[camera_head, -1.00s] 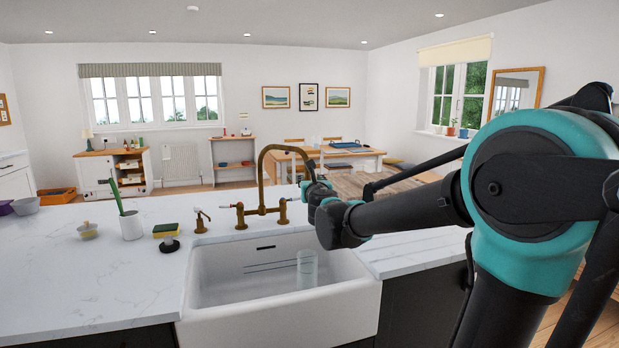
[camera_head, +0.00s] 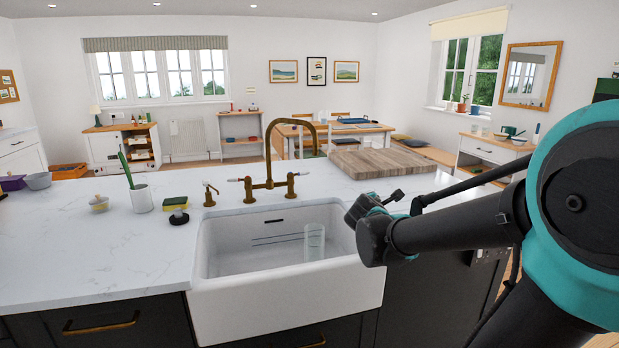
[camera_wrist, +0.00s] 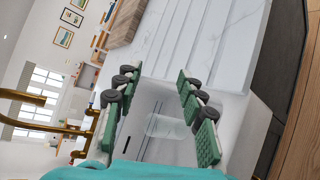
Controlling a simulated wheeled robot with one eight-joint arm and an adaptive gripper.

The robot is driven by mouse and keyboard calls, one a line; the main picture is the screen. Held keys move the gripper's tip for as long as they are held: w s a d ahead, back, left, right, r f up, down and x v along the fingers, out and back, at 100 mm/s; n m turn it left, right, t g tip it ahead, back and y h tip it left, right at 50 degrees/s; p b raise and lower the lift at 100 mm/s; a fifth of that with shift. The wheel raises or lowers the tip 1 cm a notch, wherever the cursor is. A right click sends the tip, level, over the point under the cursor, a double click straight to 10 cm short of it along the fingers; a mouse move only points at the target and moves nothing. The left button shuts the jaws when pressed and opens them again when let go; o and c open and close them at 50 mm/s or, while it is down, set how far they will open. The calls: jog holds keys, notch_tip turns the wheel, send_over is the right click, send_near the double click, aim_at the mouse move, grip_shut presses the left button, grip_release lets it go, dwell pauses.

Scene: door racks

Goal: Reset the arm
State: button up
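My gripper (camera_head: 385,200) is at the right side of the sink in the head view, at the end of my dark and teal arm. In the wrist view my gripper (camera_wrist: 158,95) shows two green-padded fingers spread wide apart. It is open and nothing is between the fingertips. Behind the fingers lie the white sink (camera_wrist: 150,150) and a clear glass (camera_wrist: 167,127). In the head view the glass (camera_head: 314,242) stands inside the sink (camera_head: 290,305), apart from my gripper.
A brass tap (camera_head: 270,160) rises behind the sink. A wooden board (camera_head: 372,162) lies on the white counter (camera_head: 100,255) behind my gripper. A cup with a green brush (camera_head: 141,198) and a sponge (camera_head: 176,203) stand left of the sink.

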jog(key=s+d+f+m+g, duration=0.4)
jog(key=s+f+m, duration=0.3)
jog(key=s+f, duration=0.15)
jog(key=s+a+f+m+g+y, duration=0.2)
jog(key=s+f+m, duration=0.4)
jog(key=s+f, duration=0.1)
jog(key=s+a+f+m+g+y, duration=0.2)
jog(key=s+f+m, duration=0.4)
jog(key=s, duration=0.3)
jog(key=shift+s+a+f+g+y, duration=0.2)
jog(key=shift+a+f+g+y, duration=0.1)
jog(key=shift+a+f+g, duration=0.3)
